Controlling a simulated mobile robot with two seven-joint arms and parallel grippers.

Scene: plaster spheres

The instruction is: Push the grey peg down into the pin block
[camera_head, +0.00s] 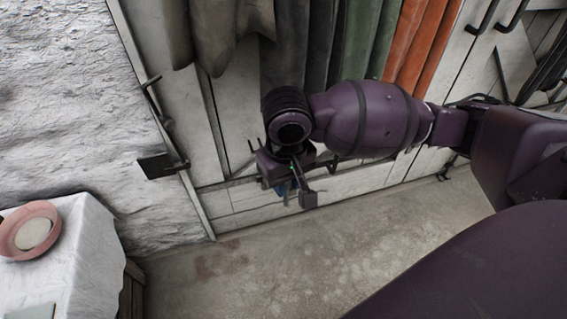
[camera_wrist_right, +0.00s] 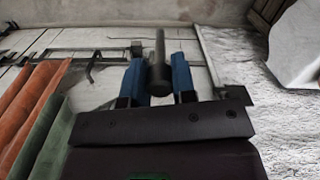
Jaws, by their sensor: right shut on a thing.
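My right gripper (camera_head: 281,188) hangs in front of the pale panelled wall, above the floor and well to the right of the white-covered table. In the right wrist view, its two blue fingers are shut on a dark grey peg (camera_wrist_right: 159,74), one finger on either side. The peg has a thick round lower part and a thinner stem pointing up in that picture. In the head view the peg cannot be made out at the gripper. I cannot see a pin block in either view. My left gripper is not in view.
A white-covered table (camera_head: 85,250) stands at the lower left, with a pink round dish (camera_head: 28,231) on it. A dark bracket (camera_head: 160,165) juts from the wall. Coloured cloths (camera_head: 385,45) hang behind my right arm. The concrete floor (camera_head: 250,265) below is clear.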

